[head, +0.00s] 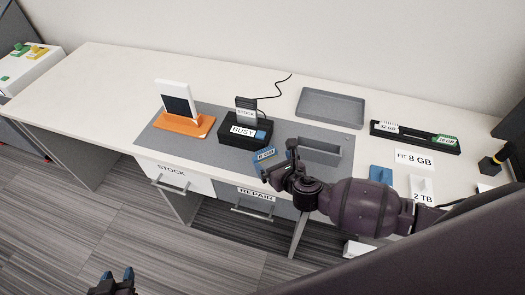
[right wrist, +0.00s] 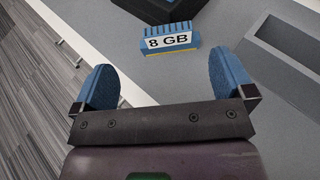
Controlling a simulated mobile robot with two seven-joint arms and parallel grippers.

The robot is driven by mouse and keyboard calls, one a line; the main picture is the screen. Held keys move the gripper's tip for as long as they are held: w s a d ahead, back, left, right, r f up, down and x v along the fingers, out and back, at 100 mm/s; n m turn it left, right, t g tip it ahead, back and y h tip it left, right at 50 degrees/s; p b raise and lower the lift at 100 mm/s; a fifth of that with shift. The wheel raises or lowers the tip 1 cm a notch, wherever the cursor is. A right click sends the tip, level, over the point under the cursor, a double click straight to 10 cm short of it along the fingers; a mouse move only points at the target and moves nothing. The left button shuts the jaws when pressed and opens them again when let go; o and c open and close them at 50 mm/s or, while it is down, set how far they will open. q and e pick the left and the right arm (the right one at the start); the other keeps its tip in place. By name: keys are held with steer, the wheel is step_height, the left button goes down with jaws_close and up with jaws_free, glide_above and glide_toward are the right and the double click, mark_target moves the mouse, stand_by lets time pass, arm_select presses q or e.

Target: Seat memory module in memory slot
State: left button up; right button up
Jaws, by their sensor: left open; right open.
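A blue memory module labelled 8 GB (head: 265,154) lies on the grey mat (head: 180,146), near its front edge. In the right wrist view the module (right wrist: 170,40) lies just beyond the fingertips, between their lines and not touching them. My right gripper (head: 280,170) is open and empty, low over the mat beside the module; its blue fingers (right wrist: 164,75) are spread wide. My left gripper (head: 117,277) is open and empty, low in front of the desk. I cannot tell which opening is the memory slot.
A black dock labelled BUSY (head: 232,139) holds a grey STOCK piece behind the module. A grey open-topped block (head: 320,150) stands to its right. An orange stand (head: 186,125) with a white panel is at left. Behind are a grey tray (head: 330,107) and a black rack (head: 415,138).

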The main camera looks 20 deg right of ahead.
mark_target(265, 149)
steer(key=x, duration=0.4)
steer(key=shift+d+b+x, duration=0.2)
steer(key=shift+d+x, duration=0.05)
steer(key=shift+x, duration=1.05)
steer(key=shift+d+b+x, duration=0.2)
steer(key=shift+x, duration=1.05)
steer(key=shift+w, duration=0.1)
steer(key=c, duration=1.1)
